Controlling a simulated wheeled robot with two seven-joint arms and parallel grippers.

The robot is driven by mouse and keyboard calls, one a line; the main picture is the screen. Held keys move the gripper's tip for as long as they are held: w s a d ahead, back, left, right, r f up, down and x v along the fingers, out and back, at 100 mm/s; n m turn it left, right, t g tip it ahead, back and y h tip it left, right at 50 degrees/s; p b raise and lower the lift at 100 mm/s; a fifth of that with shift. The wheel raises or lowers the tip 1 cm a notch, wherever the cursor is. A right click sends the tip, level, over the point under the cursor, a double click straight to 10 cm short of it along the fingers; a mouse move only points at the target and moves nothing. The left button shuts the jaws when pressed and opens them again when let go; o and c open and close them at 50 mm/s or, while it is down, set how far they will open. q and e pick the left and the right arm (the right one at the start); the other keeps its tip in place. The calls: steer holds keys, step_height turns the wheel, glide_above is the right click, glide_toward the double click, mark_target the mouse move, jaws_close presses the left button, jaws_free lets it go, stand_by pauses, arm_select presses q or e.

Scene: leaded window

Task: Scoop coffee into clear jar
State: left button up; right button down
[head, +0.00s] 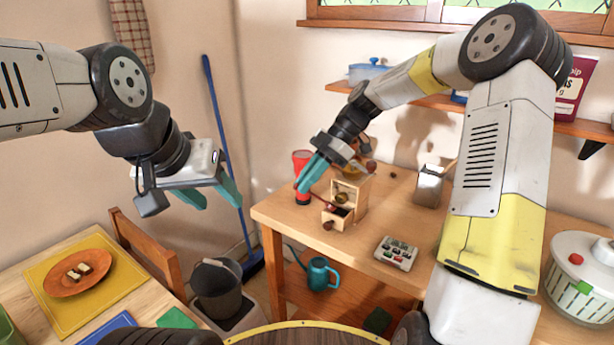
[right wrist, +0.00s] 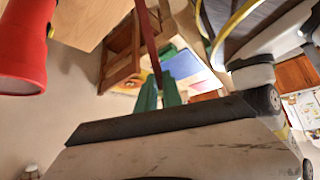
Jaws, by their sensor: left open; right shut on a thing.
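My right gripper (head: 310,178) is over the left end of the wooden counter, shut on a thin dark red handle (right wrist: 148,45) that runs away from its fingers in the right wrist view; its far end is out of clear sight. Just right of the gripper stands a small wooden coffee mill (head: 358,190) with its drawer (head: 335,216) pulled out; dark stuff shows there. A greyish, box-like container (head: 429,187) stands further right; I cannot tell whether it is the clear jar. My left gripper (head: 215,196) is open and empty, left of the counter.
A red, waisted object (head: 302,172) stands beside the right gripper, and also shows in the wrist view (right wrist: 24,45). A button panel (head: 396,253) lies at the counter front. A salad spinner (head: 583,278) is at right. A blue broom (head: 225,140) leans on the wall.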

steer(key=s+a+r+t+h, duration=0.1)
steer(key=s+a+r+h, duration=0.1)
steer(key=s+a, duration=0.4)
steer(key=shift+r+t+h, duration=0.3)
steer(key=shift+r+h, duration=0.1)
steer(key=shift+r, duration=0.3)
stand_by(1.4)
stand_by(0.5)
